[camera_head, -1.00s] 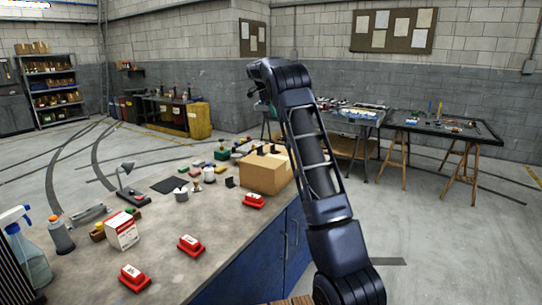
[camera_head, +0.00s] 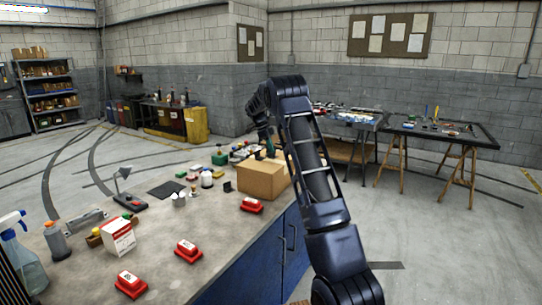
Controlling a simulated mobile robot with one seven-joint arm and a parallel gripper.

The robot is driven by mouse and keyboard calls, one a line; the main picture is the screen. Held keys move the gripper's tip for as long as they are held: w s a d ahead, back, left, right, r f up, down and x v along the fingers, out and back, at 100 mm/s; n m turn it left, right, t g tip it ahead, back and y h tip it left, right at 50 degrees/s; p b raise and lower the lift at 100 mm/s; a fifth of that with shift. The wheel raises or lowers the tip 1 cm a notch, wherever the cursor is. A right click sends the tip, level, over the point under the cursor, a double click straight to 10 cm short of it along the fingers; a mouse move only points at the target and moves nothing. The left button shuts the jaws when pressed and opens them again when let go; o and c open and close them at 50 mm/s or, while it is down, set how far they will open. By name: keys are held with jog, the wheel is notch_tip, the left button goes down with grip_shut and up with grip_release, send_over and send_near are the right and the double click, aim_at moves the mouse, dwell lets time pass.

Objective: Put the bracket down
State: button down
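My gripper (camera_head: 268,148) is small and dark in the head view, just above or behind the top of a cardboard box (camera_head: 262,182) on the workbench. Its fingers are too small and dark to show whether they are open or shut, or whether a bracket is between them. Dark pieces that may be brackets (camera_head: 257,156) show at the top of the box, close to the gripper. Another small black angled piece (camera_head: 228,187) stands on the bench just left of the box.
The workbench (camera_head: 160,240) carries red blocks (camera_head: 188,251), a white-and-red carton (camera_head: 118,236), a spray bottle (camera_head: 22,255), a lamp (camera_head: 123,186) and a black mat (camera_head: 166,189). Bare bench lies around the red blocks. Another table (camera_head: 440,130) stands to the right.

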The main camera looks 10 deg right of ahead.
aim_at(270, 153)
jog(key=shift+f, duration=1.95)
jog(key=shift+f, duration=0.1)
jog(key=c, duration=1.6)
grip_release()
jog(key=shift+c, duration=0.2)
